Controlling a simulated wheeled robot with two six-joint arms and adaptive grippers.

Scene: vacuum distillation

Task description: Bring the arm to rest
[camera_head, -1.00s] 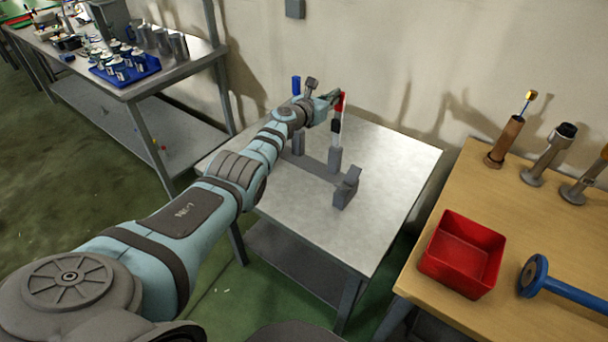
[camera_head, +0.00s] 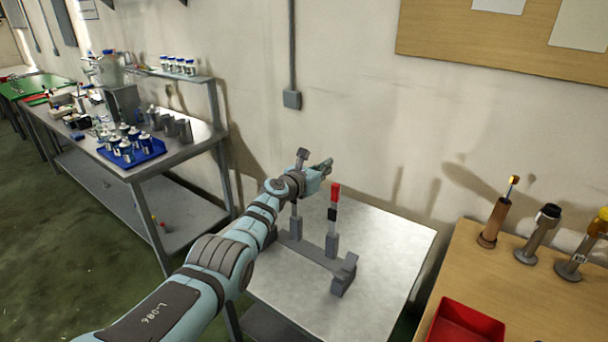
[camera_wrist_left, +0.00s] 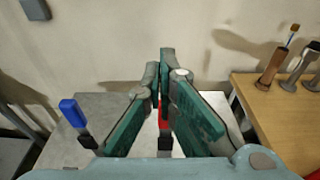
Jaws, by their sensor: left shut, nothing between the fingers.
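My left arm reaches in from the left over the metal table (camera_head: 385,250). My left gripper (camera_head: 325,165) is shut and empty, up and to the left of a red-topped tool (camera_head: 335,193). The tool stands upright in a grey rack (camera_head: 312,252). In the left wrist view the closed green fingers (camera_wrist_left: 166,62) point away from the camera, and the red part (camera_wrist_left: 163,116) shows between them, lower down. A blue-topped tool (camera_wrist_left: 70,112) stands to their left; in the head view the arm hides it. My right gripper is out of view.
At right, a wooden table (camera_head: 530,285) holds a red bin (camera_head: 467,325) and several upright tools (camera_head: 496,218). At back left, a bench carries a blue tray (camera_head: 150,152) of small containers. The wall is close behind the metal table.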

